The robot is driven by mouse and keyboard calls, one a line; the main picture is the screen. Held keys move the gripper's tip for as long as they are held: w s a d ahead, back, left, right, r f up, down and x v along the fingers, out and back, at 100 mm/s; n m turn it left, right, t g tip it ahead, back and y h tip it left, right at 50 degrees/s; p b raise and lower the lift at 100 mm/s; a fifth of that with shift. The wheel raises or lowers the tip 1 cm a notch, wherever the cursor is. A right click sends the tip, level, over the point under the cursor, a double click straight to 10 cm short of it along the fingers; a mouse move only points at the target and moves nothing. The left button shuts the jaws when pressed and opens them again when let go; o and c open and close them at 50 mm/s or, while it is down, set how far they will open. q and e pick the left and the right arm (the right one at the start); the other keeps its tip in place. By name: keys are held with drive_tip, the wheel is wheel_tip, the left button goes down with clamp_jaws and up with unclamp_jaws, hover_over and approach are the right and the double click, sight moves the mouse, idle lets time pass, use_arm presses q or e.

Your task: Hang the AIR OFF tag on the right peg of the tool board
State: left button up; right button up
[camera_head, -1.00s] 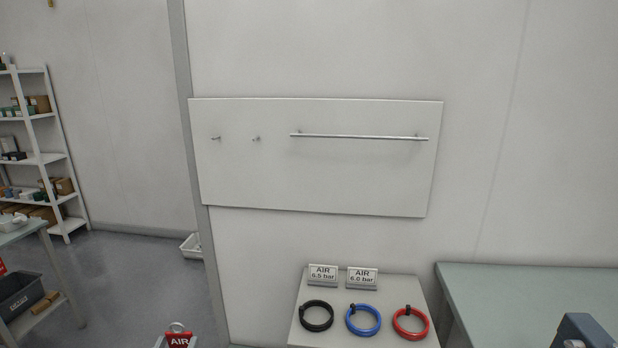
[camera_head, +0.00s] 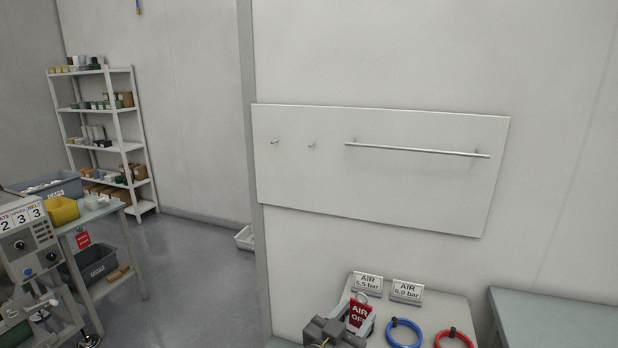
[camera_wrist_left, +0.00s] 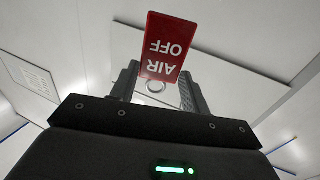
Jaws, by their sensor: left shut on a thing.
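The red AIR OFF tag (camera_head: 360,311) is upright in the head view, with a pale ring at its top. My left gripper (camera_head: 356,321) is shut on the tag, low in front of the small table. The left wrist view shows the tag (camera_wrist_left: 168,45) with its lettering upside down, between the fingers (camera_wrist_left: 157,88). The tool board (camera_head: 400,200) is on the wall above and behind. Its right peg (camera_head: 311,145) and left peg (camera_head: 275,141) are both bare, and the tag is below and right of them. My right gripper is out of view.
A metal rail (camera_head: 415,150) spans the board's right part. Two AIR pressure signs (camera_head: 367,285), a blue ring (camera_head: 404,333) and a red ring (camera_head: 453,338) are on the small table. A green bench (camera_head: 560,318) stands at right. The wall before the pegs is clear.

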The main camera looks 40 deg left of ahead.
use_arm(q)
drive_tip(key=w+a+r+n+y+p, duration=0.1)
drive_tip(key=w+a+r+n+p, duration=0.1)
drive_tip(key=w+a+r+p, duration=0.2)
drive_tip(key=w+a+r+n+y+p, duration=0.1)
drive_tip(key=w+a+r+p, duration=0.3)
drive_tip(key=a+r+p, duration=0.6)
drive_tip(key=w+a+r+n+g+y+p, duration=0.1)
drive_tip(key=w+a+r+n+y+p, duration=0.1)
drive_tip(key=a+r+p, duration=0.5)
drive_tip(key=w+a+r+y, duration=0.1)
drive_tip(key=w+a+r, duration=0.1)
drive_tip(key=a+r, duration=0.1)
drive_tip(key=shift+a+r+n+p, duration=0.3)
drive_tip(key=shift+a+r, duration=0.1)
drive_tip(key=shift+r, duration=0.4)
drive_tip(key=shift+w, duration=0.1)
drive_tip(key=b+x, duration=0.1)
drive_tip(key=x, duration=0.2)
drive_tip(key=f+b+x, duration=0.1)
drive_tip(key=b+x, duration=0.2)
drive_tip(key=x, duration=0.2)
drive_tip(key=shift+w+a+f+b, duration=0.15)
drive_tip(key=shift+w+b, duration=0.15)
drive_tip(key=shift+b, duration=0.05)
